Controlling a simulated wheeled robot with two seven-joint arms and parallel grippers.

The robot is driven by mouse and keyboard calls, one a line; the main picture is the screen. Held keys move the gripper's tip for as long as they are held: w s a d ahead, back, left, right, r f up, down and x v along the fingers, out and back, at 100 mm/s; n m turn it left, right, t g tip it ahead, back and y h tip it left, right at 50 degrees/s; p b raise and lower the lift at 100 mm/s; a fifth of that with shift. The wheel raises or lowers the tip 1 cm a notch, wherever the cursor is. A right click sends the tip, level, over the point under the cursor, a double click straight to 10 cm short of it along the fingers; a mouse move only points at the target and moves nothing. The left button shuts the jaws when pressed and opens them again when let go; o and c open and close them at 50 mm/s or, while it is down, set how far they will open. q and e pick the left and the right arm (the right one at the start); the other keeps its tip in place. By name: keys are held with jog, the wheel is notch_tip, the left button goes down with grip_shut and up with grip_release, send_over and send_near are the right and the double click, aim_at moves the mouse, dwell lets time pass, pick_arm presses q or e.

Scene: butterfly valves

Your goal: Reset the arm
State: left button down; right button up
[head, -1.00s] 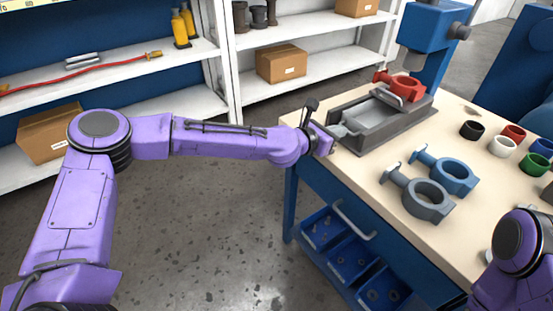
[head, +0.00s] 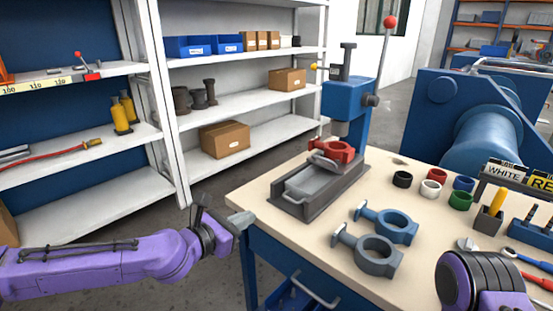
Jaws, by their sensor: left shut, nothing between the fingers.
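My left arm comes in from the left, and its gripper (head: 240,221) is shut and empty at the left edge of the workbench (head: 300,234). It is apart from the valve parts. My right arm shows only as a purple and black link at the lower right; its gripper is out of frame. A red valve body (head: 333,150) sits at the back of the grey tray-like fixture (head: 318,190) under the blue press (head: 346,103). A blue valve body (head: 392,225) and a grey valve body (head: 372,252) lie on the bench in front of the fixture.
Several coloured rings, among them a black one (head: 402,179), stand on the bench's right half. Label holders (head: 505,175) and screwdrivers (head: 530,257) lie farther right. White shelves (head: 240,119) with cardboard boxes (head: 225,138) stand behind. Floor space is open between shelves and bench.

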pick_arm(q)
jog(key=s+a+f+m+g+y+p, duration=0.1)
jog(key=s+f+m+g+y, duration=0.1)
jog(key=s+f+m, duration=0.45)
jog(key=s+a+f+m+g+y+p, duration=0.1)
jog(key=s+f+m+g+y, duration=0.2)
jog(key=f, duration=0.7)
jog(key=s+a+f+m+g+y+p, duration=0.1)
jog(key=s+f+m+y+p, duration=0.15)
jog(key=s+f, duration=0.5)
jog(key=s+a+f+m+g+y+p, duration=0.1)
jog(key=s+a+f+m+y, duration=0.1)
jog(key=s+a+m, duration=0.2)
jog(key=s+a+f+m+g+y+p, duration=0.2)
jog(key=s+a+m, duration=0.3)
jog(key=s+a, duration=0.6)
jog(key=shift+s+a+f+y, duration=0.15)
jog(key=shift+s+f+y, duration=0.2)
jog(key=shift+s, duration=0.9)
